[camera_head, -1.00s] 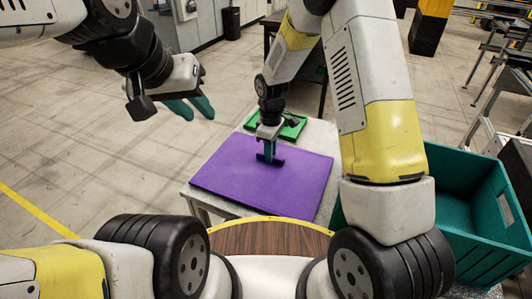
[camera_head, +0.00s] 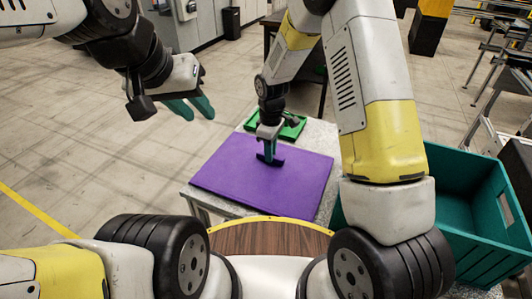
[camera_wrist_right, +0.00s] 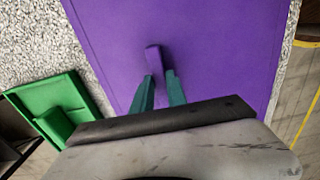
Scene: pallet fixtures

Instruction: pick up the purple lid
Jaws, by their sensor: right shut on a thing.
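The purple lid (camera_head: 240,182) is a wide flat sheet lying on a grey speckled table in front of me. It also fills much of the right wrist view (camera_wrist_right: 215,60). A small raised purple handle (camera_wrist_right: 153,60) stands up from it. My right gripper (camera_head: 270,157) reaches down onto the lid near its far edge. In the right wrist view its two teal fingers (camera_wrist_right: 158,88) are shut on the handle, one on each side. My left gripper (camera_head: 194,107) is empty, its fingers apart, in the air left of the table.
A green tray-like piece (camera_head: 290,127) lies on the table beyond the lid and shows in the right wrist view (camera_wrist_right: 50,108). A teal crate (camera_head: 455,205) stands to the right. A dark table (camera_head: 312,70) is behind. The floor at the left is clear.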

